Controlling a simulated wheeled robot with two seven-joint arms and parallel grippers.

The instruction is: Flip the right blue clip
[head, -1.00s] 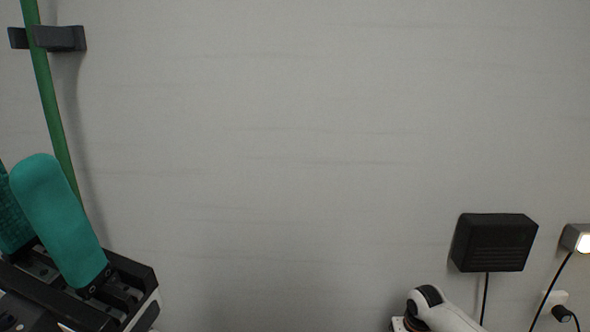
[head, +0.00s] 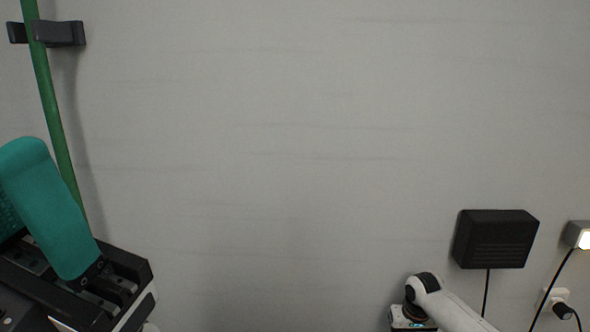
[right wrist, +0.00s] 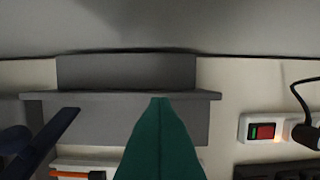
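In the right wrist view, my right gripper (right wrist: 160,100) shows as a single teal wedge. Its fingers look pressed together, with nothing seen between them. A dark blue bar-like piece (right wrist: 52,143) slants up at the left of that view, apart from the fingertips. It may be a blue clip, but I cannot tell for sure. No blue clip shows in the head view. My left gripper (head: 35,205) is at the left of the head view, pointing up with teal fingers that overlap. The gap between them cannot be judged. My right gripper is outside the head view.
The right wrist view shows a grey ledge (right wrist: 125,97), a red-and-green switch (right wrist: 266,130) with a black cable (right wrist: 301,92), and an orange strip (right wrist: 70,174). In the head view, a green pole (head: 50,115), black box (head: 495,239) and lamp (head: 580,236) stand against the bare wall.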

